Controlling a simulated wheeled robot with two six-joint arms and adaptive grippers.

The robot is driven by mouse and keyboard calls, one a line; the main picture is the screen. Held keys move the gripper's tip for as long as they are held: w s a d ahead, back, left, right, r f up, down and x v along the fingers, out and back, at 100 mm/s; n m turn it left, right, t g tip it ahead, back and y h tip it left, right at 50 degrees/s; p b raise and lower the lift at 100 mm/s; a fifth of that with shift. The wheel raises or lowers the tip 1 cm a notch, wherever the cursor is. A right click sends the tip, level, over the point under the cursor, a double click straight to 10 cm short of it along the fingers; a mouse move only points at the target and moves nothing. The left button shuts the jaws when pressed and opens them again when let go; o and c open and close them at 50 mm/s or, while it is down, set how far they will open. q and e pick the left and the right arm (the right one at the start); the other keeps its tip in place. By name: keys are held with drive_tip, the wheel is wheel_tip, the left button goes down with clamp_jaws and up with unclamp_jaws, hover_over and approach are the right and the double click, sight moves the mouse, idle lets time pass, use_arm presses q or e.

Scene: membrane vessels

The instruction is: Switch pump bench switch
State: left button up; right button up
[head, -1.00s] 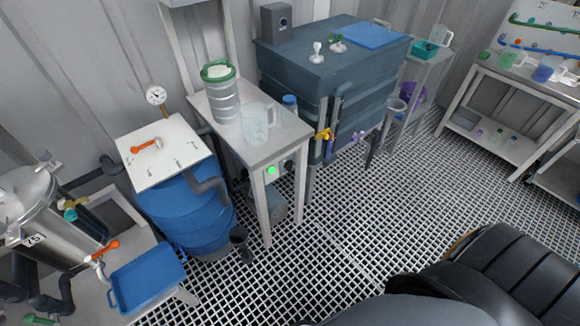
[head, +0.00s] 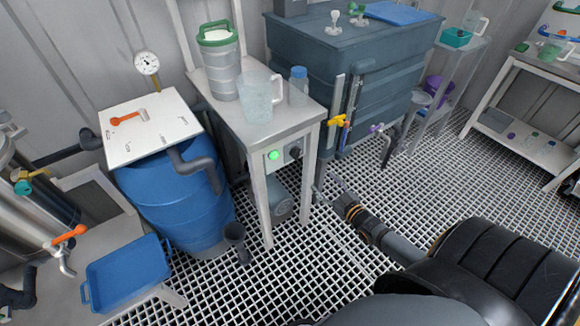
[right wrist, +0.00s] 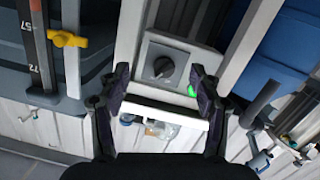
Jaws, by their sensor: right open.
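The pump bench (head: 283,128) is a small grey table in the middle of the head view. On its front is a switch box with a lit green lamp (head: 273,155) and a dark rotary switch (head: 294,152). In the right wrist view, the dark round switch (right wrist: 163,68) on its light grey box sits between my fingers, with the green lamp (right wrist: 191,91) partly behind the right finger. My right gripper (right wrist: 160,76) is open and empty, apart from the switch. In the head view my right gripper (head: 320,192) is low in front of the bench's right leg. My left gripper is not in view.
A green-lidded container (head: 220,65), a clear jug (head: 258,97) and a blue-capped bottle (head: 298,85) stand on the bench. A blue barrel (head: 180,212) is left; a dark tank (head: 390,70) with a yellow valve (head: 337,121) is right. The grated floor ahead is open.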

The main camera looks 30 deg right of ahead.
sight(299, 155)
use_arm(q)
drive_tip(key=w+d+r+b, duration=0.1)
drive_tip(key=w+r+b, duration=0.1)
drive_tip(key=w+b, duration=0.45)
use_arm(e)
drive_tip(key=shift+n+t+y, duration=0.4)
drive_tip(key=shift+t+y, duration=0.3)
drive_tip(key=w+a+r, duration=0.1)
drive_tip(key=w, duration=0.3)
drive_tip(key=w+r+b, duration=0.1)
drive_tip(key=w, duration=0.3)
drive_tip(key=w+a+r+b, duration=0.1)
drive_tip(key=w+r, duration=0.1)
drive_tip(key=w, duration=0.2)
drive_tip(key=shift+w+a, duration=0.15)
drive_tip(key=shift+a, duration=0.2)
drive_tip(key=c, duration=1.2)
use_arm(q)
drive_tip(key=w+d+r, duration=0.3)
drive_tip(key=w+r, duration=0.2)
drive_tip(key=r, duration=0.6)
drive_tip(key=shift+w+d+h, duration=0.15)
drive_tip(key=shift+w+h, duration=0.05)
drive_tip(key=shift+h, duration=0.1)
use_arm(e)
drive_tip(key=shift+o, duration=0.2)
